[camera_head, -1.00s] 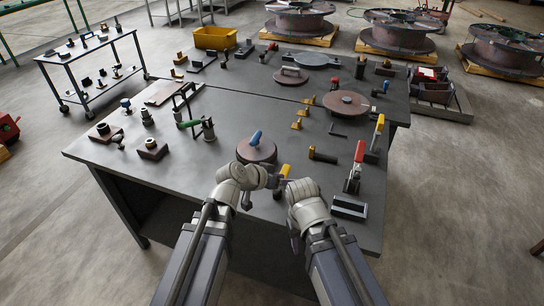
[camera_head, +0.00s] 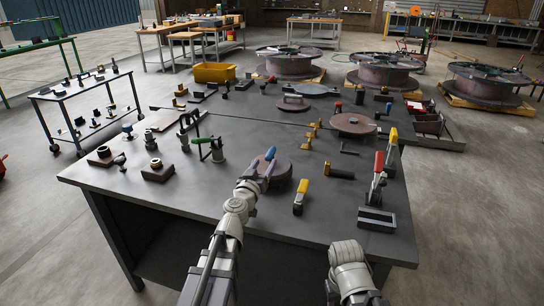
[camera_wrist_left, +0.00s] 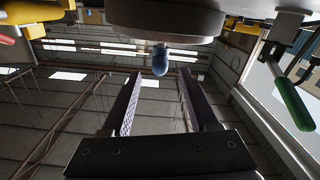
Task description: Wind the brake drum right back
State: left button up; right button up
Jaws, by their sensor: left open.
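A round brown drum (camera_head: 281,178) with a blue-capped handle (camera_head: 270,153) sits near the front middle of the bench (camera_head: 210,195). My left gripper (camera_head: 262,168) is open at the drum's left side, close to the blue handle. In the left wrist view the dark drum (camera_wrist_left: 165,18) fills the top, and its blue handle (camera_wrist_left: 160,60) lies between and beyond the open fingers (camera_wrist_left: 155,85). The fingers do not appear to hold it. My right arm shows at the lower front, but its gripper is not visible.
A yellow-handled tool (camera_head: 300,195), a red-handled clamp (camera_head: 377,180) and a dark open box (camera_head: 377,219) stand to the right. Green-handled fittings (camera_head: 210,148) stand to the left. Another flat disc (camera_head: 353,123) lies farther back.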

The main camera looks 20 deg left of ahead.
aim_at(270, 154)
pick_arm(q)
jog(key=w, duration=0.7)
jog(key=shift+w+d, duration=0.1)
jog(key=shift+w, duration=0.05)
jog(key=shift+c, duration=0.3)
grip_shut()
dwell(1.0)
